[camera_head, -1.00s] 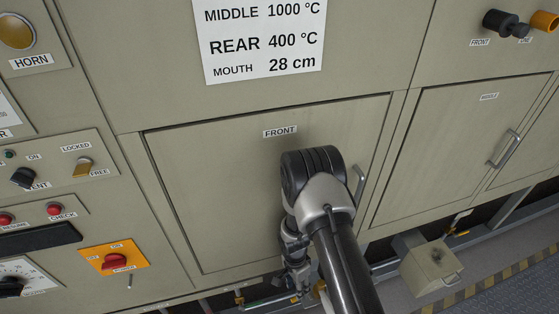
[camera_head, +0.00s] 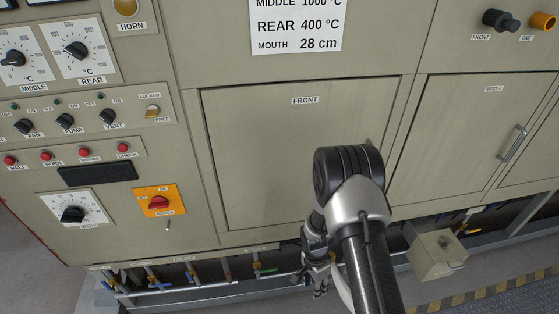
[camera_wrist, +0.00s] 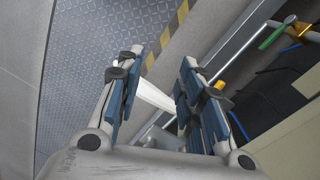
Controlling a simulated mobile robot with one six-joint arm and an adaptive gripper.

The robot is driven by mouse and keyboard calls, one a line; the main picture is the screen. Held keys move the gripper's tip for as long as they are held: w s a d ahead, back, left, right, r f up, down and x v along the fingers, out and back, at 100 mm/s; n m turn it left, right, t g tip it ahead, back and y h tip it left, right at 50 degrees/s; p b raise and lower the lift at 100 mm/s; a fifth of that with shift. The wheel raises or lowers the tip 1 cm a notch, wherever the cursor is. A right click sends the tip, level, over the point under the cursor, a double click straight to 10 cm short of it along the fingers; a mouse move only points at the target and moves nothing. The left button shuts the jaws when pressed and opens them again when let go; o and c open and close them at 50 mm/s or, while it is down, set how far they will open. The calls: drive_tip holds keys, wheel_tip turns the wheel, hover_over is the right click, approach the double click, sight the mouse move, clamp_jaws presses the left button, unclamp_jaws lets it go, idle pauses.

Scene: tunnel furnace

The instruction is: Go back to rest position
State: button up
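My gripper (camera_wrist: 160,95) shows in the wrist view with its blue-padded fingers spread apart and nothing held between them. It points down toward the floor beside the furnace base. In the head view my arm is folded in front of the furnace's FRONT door (camera_head: 260,150), and my gripper (camera_head: 318,285) hangs low below that door, partly hidden by my arm. The door is shut, and its handle is mostly hidden behind my arm.
A control panel (camera_head: 110,170) with knobs, red buttons and an orange switch (camera_head: 159,201) is at left. The MIDDLE door (camera_head: 460,140) is shut at right. A small beige box (camera_head: 437,254) and pipes with valves (camera_head: 190,275) sit low. Patterned floor (camera_wrist: 110,40) has a yellow-black stripe (camera_wrist: 167,40).

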wheel_tip(320, 180, up, 31)
drive_tip(key=w+d+n+t, duration=0.1)
drive_tip(key=d+n+t, duration=0.15)
drive_tip(key=n, duration=0.25)
drive_tip(key=s+r+n+t, duration=0.3)
drive_tip(key=s+r+n, duration=0.4)
drive_tip(key=s+r, duration=0.8)
drive_tip(key=s, duration=0.4)
drive_tip(key=shift+s+r+y, duration=0.15)
drive_tip(key=shift+r+y, duration=0.05)
drive_tip(key=shift+y, duration=0.2)
